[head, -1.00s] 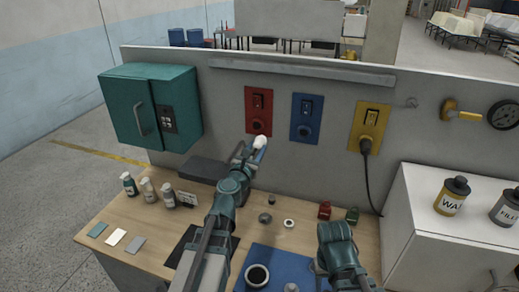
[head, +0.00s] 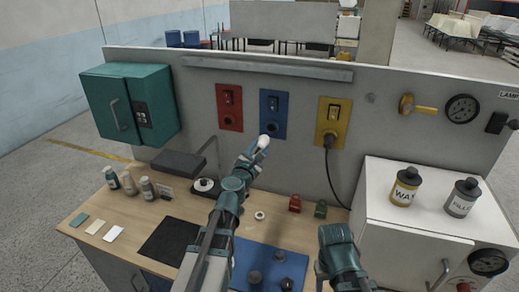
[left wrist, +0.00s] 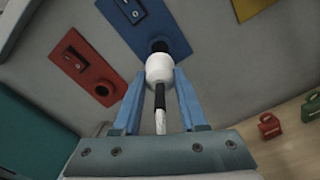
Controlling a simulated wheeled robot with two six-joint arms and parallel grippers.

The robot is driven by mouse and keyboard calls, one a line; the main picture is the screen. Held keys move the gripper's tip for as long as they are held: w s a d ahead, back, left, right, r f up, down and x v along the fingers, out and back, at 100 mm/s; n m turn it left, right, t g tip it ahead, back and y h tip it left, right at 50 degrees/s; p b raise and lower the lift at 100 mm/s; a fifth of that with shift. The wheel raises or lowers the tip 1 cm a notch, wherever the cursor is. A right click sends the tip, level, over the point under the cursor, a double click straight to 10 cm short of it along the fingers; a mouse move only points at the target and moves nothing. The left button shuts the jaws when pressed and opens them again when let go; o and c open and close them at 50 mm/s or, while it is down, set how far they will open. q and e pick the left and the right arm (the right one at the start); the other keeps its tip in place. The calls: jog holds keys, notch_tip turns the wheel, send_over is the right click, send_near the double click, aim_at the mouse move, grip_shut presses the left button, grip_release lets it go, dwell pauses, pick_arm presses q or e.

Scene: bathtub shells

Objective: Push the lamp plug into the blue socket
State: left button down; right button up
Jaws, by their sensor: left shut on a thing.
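My left gripper (head: 258,150) is shut on the white lamp plug (head: 263,141), just in front of and below the blue socket panel (head: 273,103). In the left wrist view the white plug (left wrist: 160,69) sits between the two blue fingers, with its cord trailing back. The dark round opening of the blue socket (left wrist: 158,45) shows just beyond the plug and is partly covered by it. I cannot tell whether they touch. The desk lamp (head: 179,163) stands on the bench at the left. Only part of my right arm shows at the lower right; its jaws are not visible.
A red socket (head: 229,108) is left of the blue one. A yellow socket (head: 332,120) to the right holds a black plug with a cable. A teal cabinet (head: 130,104) hangs left. A white cabinet (head: 400,225) with cans stands right. Small bottles line the bench's left.

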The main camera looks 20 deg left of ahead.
pick_arm(q)
jog(key=shift+w+d, duration=0.15)
jog(key=shift+w, duration=2.75)
jog(key=shift+w, duration=1.35)
jog(key=shift+c, duration=1.8)
grip_release()
send_near(265, 140)
jog(key=shift+w+a+f, duration=0.45)
jog(key=shift+w+f, duration=0.25)
